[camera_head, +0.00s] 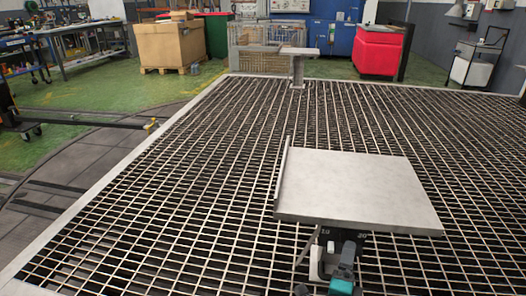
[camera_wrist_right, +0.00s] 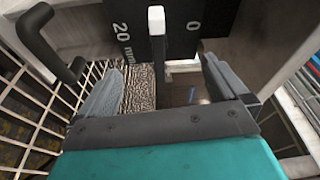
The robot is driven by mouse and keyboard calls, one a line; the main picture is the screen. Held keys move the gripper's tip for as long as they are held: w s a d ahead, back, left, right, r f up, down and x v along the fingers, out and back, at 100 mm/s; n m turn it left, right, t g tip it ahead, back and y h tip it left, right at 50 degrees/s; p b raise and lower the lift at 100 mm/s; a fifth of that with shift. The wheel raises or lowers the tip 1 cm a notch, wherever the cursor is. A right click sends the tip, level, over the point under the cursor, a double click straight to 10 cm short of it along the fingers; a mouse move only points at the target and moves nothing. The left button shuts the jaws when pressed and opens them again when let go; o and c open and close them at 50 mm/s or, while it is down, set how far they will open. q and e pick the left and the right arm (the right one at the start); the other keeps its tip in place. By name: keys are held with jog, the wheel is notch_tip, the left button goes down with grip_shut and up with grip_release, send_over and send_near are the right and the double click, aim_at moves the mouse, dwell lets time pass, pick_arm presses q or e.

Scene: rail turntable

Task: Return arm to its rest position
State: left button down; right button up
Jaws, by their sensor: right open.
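My right gripper (camera_head: 345,252), with its teal body, is low at the front edge of a grey metal plate table (camera_head: 355,185) in the head view. In the right wrist view the gripper (camera_wrist_right: 162,72) has its two grey fingers spread apart. Ahead of them is a black scale plate (camera_wrist_right: 180,22) marked "20 mm" and "0", with a white pointer or lever (camera_wrist_right: 157,30) in front of it. The lever shows between the fingers, and no contact is visible. My left gripper is not in view.
A black bent handle (camera_wrist_right: 45,45) is close left of the fingers in the wrist view. Metal grating (camera_head: 180,185) surrounds the table. A second small table (camera_head: 298,55) stands farther back. A cardboard box (camera_head: 170,45) and a red bin (camera_head: 378,50) stand beyond the grating.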

jog(key=w, duration=0.1)
jog(key=w+b, duration=0.1)
jog(key=w, duration=0.2)
jog(key=shift+d, duration=0.25)
jog(key=shift+a+r+n+y, duration=0.1)
jog(key=shift+a+n+y, duration=0.05)
jog(key=shift+n+y, duration=0.15)
jog(key=s+a+r+n+y, duration=0.2)
jog(key=s+a+n+y, duration=0.8)
jog(key=n, duration=0.5)
jog(key=s+a+n+g+y, duration=0.15)
jog(key=s+n+g, duration=0.35)
jog(key=s+n, duration=0.5)
pick_arm(q)
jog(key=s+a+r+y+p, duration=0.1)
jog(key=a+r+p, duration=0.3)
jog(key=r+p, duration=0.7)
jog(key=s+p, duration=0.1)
jog(key=p, duration=0.7)
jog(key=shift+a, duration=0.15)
pick_arm(e)
jog(key=s+d+r, duration=0.1)
jog(key=d+r, duration=0.1)
jog(key=r, duration=0.4)
jog(key=s+d+r+h, duration=0.1)
jog(key=s+d+r, duration=0.1)
jog(key=r, duration=0.5)
jog(key=shift+d+m, duration=0.2)
jog(key=shift+m, duration=0.1)
